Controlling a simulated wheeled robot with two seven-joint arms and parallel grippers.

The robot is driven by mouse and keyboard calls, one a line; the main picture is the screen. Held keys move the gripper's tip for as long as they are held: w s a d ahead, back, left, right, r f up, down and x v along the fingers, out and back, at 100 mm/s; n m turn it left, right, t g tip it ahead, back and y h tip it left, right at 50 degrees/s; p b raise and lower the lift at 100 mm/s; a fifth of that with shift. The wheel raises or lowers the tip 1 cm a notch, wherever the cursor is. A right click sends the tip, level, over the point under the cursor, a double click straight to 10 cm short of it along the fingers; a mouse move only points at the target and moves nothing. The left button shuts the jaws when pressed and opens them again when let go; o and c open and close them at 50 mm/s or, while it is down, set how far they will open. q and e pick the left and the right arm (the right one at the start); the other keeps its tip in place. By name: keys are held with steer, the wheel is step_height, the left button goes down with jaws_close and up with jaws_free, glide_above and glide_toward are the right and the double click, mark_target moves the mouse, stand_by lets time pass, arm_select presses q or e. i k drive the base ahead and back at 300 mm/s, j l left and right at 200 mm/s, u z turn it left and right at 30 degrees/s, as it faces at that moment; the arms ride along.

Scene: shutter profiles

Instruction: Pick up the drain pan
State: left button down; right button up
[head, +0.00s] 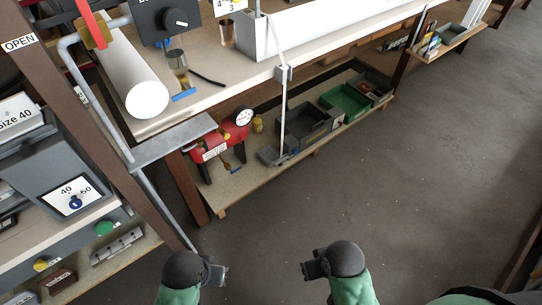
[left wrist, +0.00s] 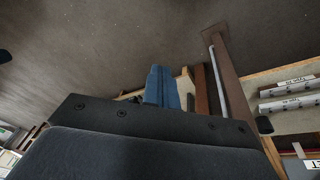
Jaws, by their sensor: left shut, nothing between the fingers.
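I cannot tell for certain which thing is the drain pan. A dark grey open tray (head: 323,132) sits on the low shelf under the bench, and a green open tray (head: 349,103) sits farther along it. My left gripper (head: 224,275) is shut and empty, low in front of the shelf and well apart from the trays. My right gripper (head: 308,269) is to its right, also apart from them; its finger gap does not show clearly.
A red pump-like device with a gauge (head: 219,139) stands at the shelf's near end. The workbench (head: 190,108) overhangs the shelf and carries a white cylinder (head: 146,99). A brown post and grey pipe stand at left. The floor (head: 420,190) at right is clear.

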mark_target(269, 154)
steer(key=i+l, duration=0.55)
steer(key=l, duration=0.3)
steer(key=i+l, duration=0.55)
steer(key=l, duration=0.25)
steer(key=i+l, duration=0.3)
steer(key=l, duration=0.15)
steer(key=l+u, duration=0.1)
steer(key=l, duration=0.45)
steer(key=i, duration=0.05)
